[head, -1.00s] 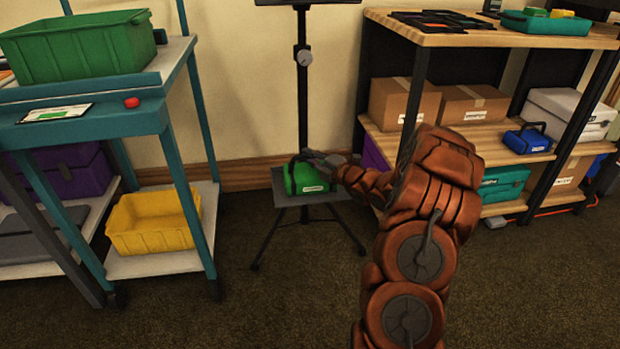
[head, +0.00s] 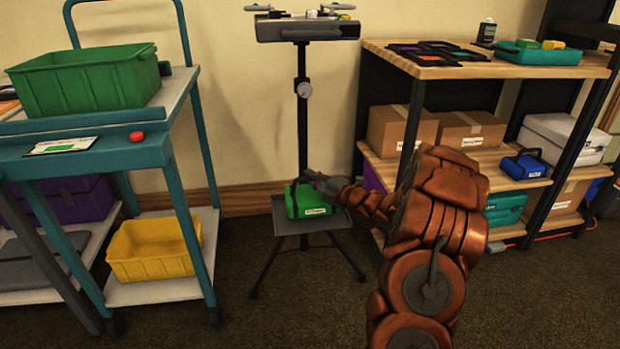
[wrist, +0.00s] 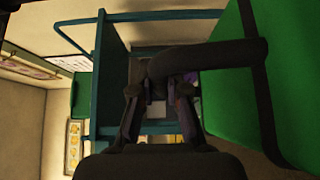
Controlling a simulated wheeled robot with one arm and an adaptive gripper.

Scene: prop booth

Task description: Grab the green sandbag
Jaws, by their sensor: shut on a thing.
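The green sandbag (head: 309,201) sits on the small low platform (head: 288,226) of the stand, between the cart and the shelf. It has a white label on its front. In the wrist view the sandbag (wrist: 285,75) fills the right side, with its dark handle (wrist: 205,58) running across the middle. My gripper (head: 306,180) reaches in from the right at the top of the sandbag. In the wrist view my gripper (wrist: 160,92) has its fingers shut on the handle. Whether the sandbag's underside touches the platform is hard to tell.
A teal cart (head: 100,150) at left holds a green bin (head: 85,82) and a yellow bin (head: 155,250). A wooden shelf (head: 475,72) at right holds boxes and a blue sandbag (head: 527,165). The stand's pole (head: 303,130) rises behind the sandbag to a tray. Open carpet lies in front.

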